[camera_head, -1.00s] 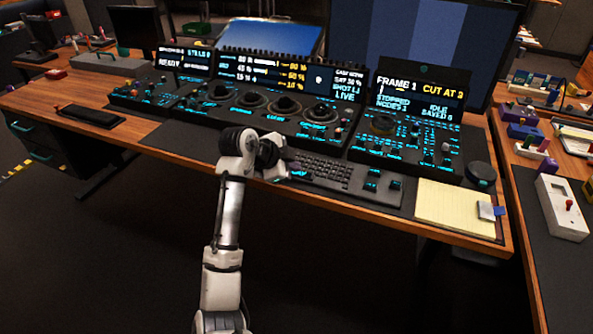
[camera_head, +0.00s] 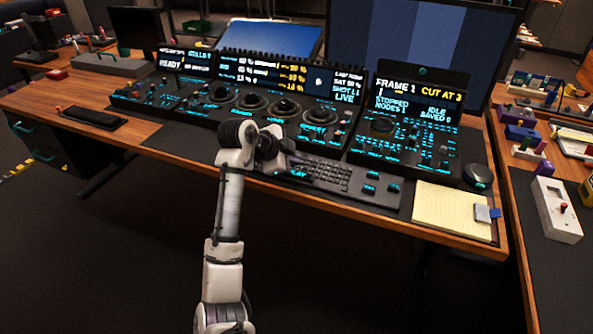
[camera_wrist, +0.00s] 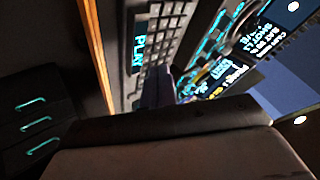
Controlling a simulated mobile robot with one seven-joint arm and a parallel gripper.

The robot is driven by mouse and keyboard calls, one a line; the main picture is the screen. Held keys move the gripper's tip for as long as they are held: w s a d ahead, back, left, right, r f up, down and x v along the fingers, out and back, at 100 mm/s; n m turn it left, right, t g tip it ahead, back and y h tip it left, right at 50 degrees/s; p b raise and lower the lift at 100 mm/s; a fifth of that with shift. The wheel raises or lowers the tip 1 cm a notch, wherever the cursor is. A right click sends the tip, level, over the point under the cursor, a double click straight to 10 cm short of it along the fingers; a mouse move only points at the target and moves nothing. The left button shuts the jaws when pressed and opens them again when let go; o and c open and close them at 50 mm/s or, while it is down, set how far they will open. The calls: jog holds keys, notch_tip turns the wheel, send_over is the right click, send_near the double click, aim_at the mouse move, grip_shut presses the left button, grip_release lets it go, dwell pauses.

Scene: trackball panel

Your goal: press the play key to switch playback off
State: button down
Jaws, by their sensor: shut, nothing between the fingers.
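The play key (camera_head: 298,174) has a lit cyan label and lies at the left end of the keyboard (camera_head: 322,176), just right of my gripper. In the wrist view the PLAY label (camera_wrist: 139,50) is clear, beyond the fingertips. My gripper (camera_head: 283,165) is shut and empty, close to the key. It also shows in the wrist view (camera_wrist: 158,88), dark and partly hidden by its own body. I cannot tell whether it touches the key. The right screen (camera_head: 421,97) reads "FRAME 1", "CUT AT 3" and "STOPPED".
The trackball console (camera_head: 270,107) stands behind my gripper. A yellow notepad (camera_head: 447,208) lies to the right, and a dark wrist rest (camera_head: 92,116) to the left. The desk's front edge runs under my arm. The floor in front is clear.

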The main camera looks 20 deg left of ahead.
notch_tip(320, 180, up, 4)
jog(key=shift+f+p, duration=0.25)
jog(key=shift+p, duration=0.6)
